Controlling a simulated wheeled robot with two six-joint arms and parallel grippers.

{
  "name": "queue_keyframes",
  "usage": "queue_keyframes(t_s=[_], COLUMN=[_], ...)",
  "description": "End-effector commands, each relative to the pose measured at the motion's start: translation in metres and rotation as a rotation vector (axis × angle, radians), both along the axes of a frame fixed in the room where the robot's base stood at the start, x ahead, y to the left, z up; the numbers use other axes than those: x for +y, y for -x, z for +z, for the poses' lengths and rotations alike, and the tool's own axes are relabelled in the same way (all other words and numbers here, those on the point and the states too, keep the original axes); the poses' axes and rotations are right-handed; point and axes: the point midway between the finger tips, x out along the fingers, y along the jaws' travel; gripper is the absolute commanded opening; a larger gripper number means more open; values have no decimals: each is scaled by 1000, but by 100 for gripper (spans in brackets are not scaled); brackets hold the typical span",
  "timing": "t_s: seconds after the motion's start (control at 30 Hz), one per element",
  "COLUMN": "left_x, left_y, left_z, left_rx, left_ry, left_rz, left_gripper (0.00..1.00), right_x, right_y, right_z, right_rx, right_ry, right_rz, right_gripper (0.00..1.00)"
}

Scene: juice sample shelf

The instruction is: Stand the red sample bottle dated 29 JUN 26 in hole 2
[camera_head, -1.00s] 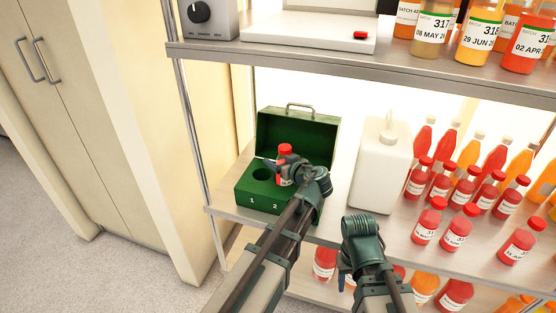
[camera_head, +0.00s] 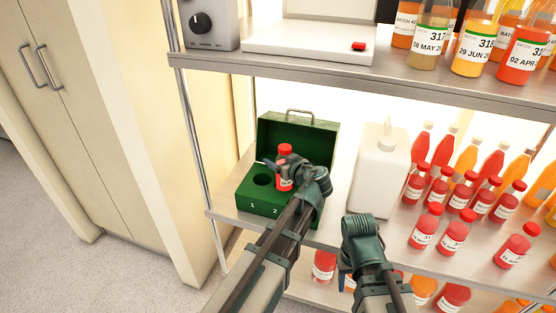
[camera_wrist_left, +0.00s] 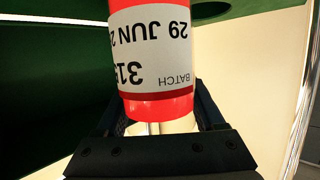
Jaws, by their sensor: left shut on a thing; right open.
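The red sample bottle (camera_head: 285,153) is upright at the green box (camera_head: 253,202), over the side marked 2. In the left wrist view its label (camera_wrist_left: 150,45) reads upside down "29 JUN 2", with the last digit cut off. My left gripper (camera_head: 284,170) is shut on the bottle; its fingers flank the bottle's lower part in the wrist picture (camera_wrist_left: 160,118). Hole 1 (camera_head: 262,180) is empty. Hole 2 is hidden behind the bottle and gripper, so I cannot tell whether the bottle's base is inside it. My right gripper (camera_head: 346,272) is open, low at the shelf front, and partly hidden.
The box's open lid (camera_head: 318,135) stands behind the bottle. A white jug (camera_head: 378,175) is right of the box. Several red and orange bottles (camera_head: 453,236) fill the shelf's right side. The upper shelf (camera_head: 330,75) hangs above, and a metal post (camera_head: 196,150) stands left.

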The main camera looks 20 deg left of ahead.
Motion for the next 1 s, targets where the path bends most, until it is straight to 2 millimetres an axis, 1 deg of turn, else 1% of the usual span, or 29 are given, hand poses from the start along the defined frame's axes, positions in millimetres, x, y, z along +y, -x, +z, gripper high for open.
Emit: queue_keyframes(t_s=[0.03, 0.5, 0.8, 0.83, 0.97, 1.0], left_x=[0, 0, 0, 0, 0, 0], left_y=[0, 0, 0, 0, 0, 0], left_z=[4, 22, 22, 22, 21, 21], left_rx=[-1, -1, -1, -1, 0, 0], left_ry=[-1, -1, -1, -1, 0, 0], left_rz=[0, 0, 0, 0, 0, 0], left_gripper=[0, 0, 0, 76, 99, 100], right_x=[0, 0, 0, 0, 0, 0], right_y=[0, 0, 0, 0, 0, 0], right_z=[4, 21, 21, 21, 21, 21], right_rx=[0, 0, 0, 0, 0, 0], right_ry=[0, 0, 0, 0, 0, 0], right_rz=[0, 0, 0, 0, 0, 0], right_gripper=[50, 50, 50, 50, 50, 50])
